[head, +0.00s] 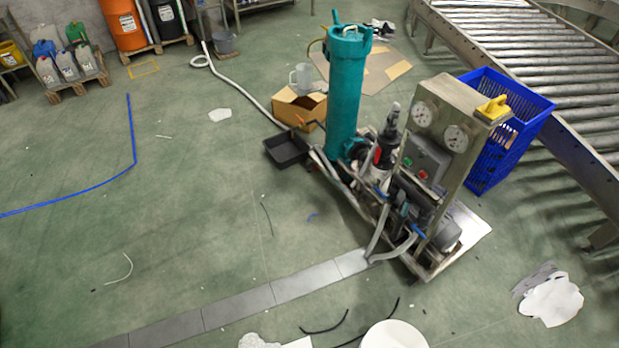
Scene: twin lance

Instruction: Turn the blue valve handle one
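A small blue valve handle (418,231) sits low on the front of the pump skid (428,272), by a grey hose. A second small blue piece (384,195), perhaps another valve handle, shows further left and higher, beside the pipework. Both are too small to tell how they are turned. The skid carries a tall teal cylinder (346,95) and a grey panel (452,98) with two round gauges and a box with red and green buttons. My gripper is not in view.
A blue crate (520,120) stands close behind the panel, beside a roller conveyor (530,50). A black tray (286,150) and an open cardboard box (300,106) lie left of the skid. Hoses and scraps litter the floor; the left floor is mostly clear.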

